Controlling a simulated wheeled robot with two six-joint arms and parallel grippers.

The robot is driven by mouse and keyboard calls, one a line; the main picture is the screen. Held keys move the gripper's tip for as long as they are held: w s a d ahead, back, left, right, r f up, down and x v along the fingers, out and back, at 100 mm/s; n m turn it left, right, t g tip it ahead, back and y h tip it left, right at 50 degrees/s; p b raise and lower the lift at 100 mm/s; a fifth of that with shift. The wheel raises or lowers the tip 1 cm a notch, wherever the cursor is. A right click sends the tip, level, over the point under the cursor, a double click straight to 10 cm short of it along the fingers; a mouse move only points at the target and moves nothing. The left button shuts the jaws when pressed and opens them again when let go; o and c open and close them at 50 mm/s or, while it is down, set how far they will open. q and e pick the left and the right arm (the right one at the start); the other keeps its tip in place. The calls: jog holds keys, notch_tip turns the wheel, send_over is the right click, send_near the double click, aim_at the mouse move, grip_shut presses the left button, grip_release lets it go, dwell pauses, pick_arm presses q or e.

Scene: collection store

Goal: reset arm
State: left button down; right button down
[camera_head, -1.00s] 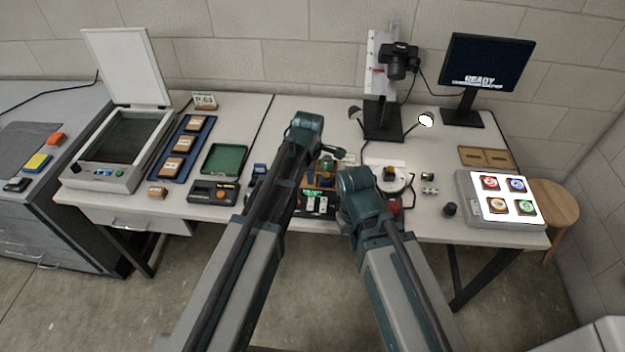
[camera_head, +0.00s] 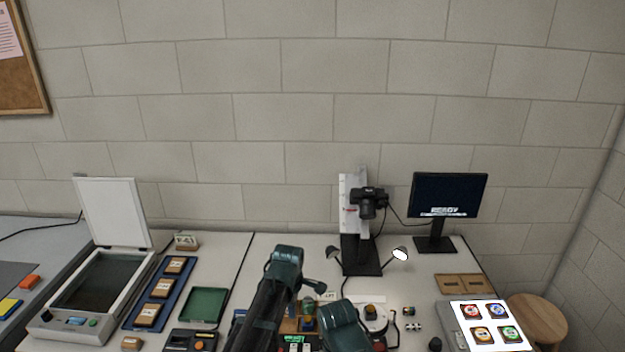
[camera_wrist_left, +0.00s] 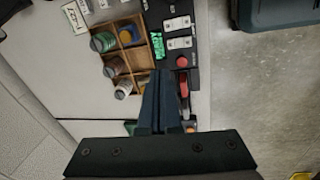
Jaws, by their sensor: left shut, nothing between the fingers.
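My left arm (camera_head: 262,308) and right arm (camera_head: 341,328) rise from the bottom of the head view over the middle of the table. In the left wrist view, my left gripper (camera_wrist_left: 159,78) is shut and empty. It is over the table, beside a wooden compartment box (camera_wrist_left: 137,58) with small jars and a black device with a green display (camera_wrist_left: 158,46). My right gripper does not show in either view; only upper parts of its arm do.
A flatbed scanner (camera_head: 98,283) with its lid up, a blue tray (camera_head: 181,289) and a green tray (camera_head: 204,304) are at left. A camera stand (camera_head: 361,255), monitor (camera_head: 449,195) and light box (camera_head: 457,325) are at right. A stool (camera_head: 538,318) stands beside the table.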

pick_arm(q)
jog(key=s+d+m+g+y, duration=0.1)
jog(key=s+m+g, duration=0.1)
jog(key=s+m, duration=1.8)
jog(key=shift+s, duration=0.15)
jog(key=shift+d, duration=0.1)
